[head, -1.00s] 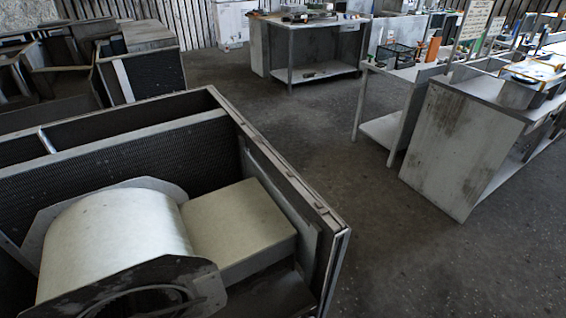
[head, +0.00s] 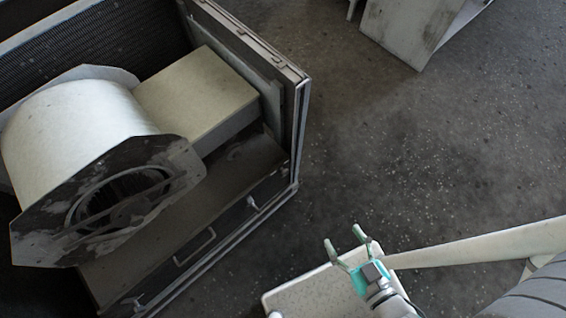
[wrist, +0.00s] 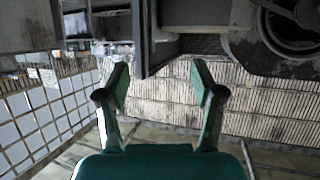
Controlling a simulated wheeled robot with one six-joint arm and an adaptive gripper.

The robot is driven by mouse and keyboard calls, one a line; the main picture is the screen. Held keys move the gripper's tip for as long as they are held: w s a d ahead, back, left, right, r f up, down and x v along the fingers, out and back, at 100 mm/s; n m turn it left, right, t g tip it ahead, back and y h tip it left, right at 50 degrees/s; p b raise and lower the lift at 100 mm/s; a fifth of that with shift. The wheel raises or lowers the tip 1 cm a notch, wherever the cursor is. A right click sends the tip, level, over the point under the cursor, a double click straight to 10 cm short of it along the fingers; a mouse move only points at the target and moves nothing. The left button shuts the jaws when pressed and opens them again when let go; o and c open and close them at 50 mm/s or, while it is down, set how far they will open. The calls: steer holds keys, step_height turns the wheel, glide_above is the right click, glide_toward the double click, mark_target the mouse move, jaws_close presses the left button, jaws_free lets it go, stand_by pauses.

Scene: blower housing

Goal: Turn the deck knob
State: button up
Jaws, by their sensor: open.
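The blower housing (head: 298,120) is an open dark metal box at the left of the head view. Its deck (head: 235,172) lies beside the blower drum. Small pale fittings sit along the deck's front edge: a knob-like one (head: 252,203) near the right corner, a loop handle (head: 195,247) in the middle and another knob-like one (head: 138,304) at lower left. I cannot tell which is the deck knob. My gripper (head: 344,238) is open and empty, apart from the housing, to the right of these fittings. In the wrist view its two fingers (wrist: 160,85) are spread with nothing between them.
The pale blower drum (head: 80,130) and a box-shaped duct (head: 197,95) fill the housing. Bare floor (head: 400,150) lies right of the housing. A pale cabinet (head: 405,30) stands at the top. The wrist view shows a slatted wall (wrist: 265,115) behind.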

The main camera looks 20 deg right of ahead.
steer(key=w+f+g, duration=0.2)
steer(key=w+f, duration=0.4)
steer(key=f, duration=0.3)
steer(key=n+g, duration=0.3)
steer(key=g, duration=0.4)
glide_toward(285, 172)
steer(key=x, duration=1)
steer(key=shift+f, duration=0.25)
steer(key=c, duration=1.1)
